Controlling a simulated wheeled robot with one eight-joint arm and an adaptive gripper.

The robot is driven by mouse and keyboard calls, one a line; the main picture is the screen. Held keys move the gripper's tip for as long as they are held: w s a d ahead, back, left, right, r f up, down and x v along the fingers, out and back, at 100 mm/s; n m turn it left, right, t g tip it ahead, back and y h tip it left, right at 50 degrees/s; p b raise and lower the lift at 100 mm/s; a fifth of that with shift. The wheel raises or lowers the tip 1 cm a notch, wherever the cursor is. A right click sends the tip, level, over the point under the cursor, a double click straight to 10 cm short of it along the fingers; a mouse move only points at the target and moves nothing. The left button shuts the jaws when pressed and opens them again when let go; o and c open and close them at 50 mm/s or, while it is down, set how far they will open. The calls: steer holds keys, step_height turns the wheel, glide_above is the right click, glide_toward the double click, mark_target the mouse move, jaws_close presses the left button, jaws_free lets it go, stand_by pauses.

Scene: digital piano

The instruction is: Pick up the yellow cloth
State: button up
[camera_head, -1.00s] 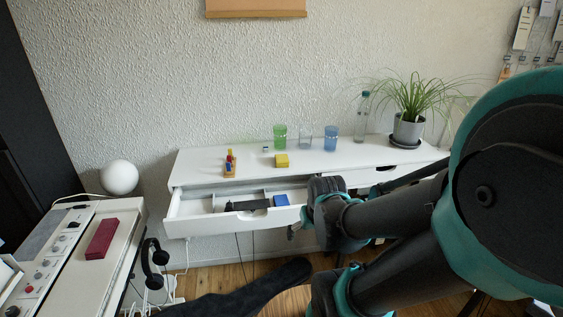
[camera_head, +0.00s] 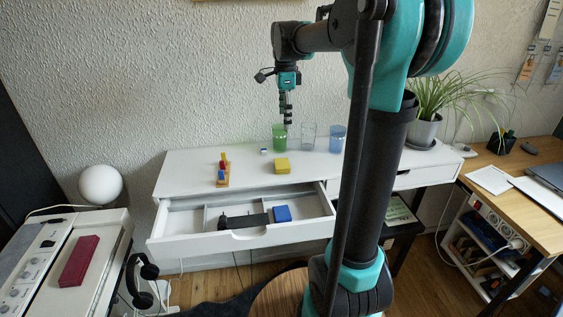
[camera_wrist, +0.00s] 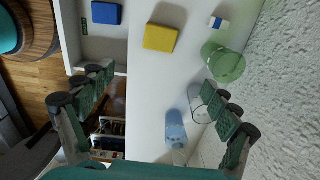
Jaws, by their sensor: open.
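The yellow cloth (camera_head: 281,165) is a small folded block on the white desk top, in front of the green glass. It also shows in the wrist view (camera_wrist: 160,38), near the top middle and beyond my fingertips. My gripper (camera_head: 286,108) hangs pointing down above the back of the desk, near the green glass and higher than the cloth.
A green glass (camera_head: 279,138), a clear glass (camera_head: 308,136) and a blue glass (camera_head: 337,139) stand along the desk's back. A wooden toy (camera_head: 223,172) stands left of the cloth. The open drawer (camera_head: 235,238) holds a blue cloth (camera_head: 282,213) and a black object.

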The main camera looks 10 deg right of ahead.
mark_target(284, 162)
step_height(284, 162, down, 17)
steer(key=shift+f, duration=0.1)
stand_by(0.7)
steer(key=shift+c, duration=0.3)
steer(key=c, duration=1)
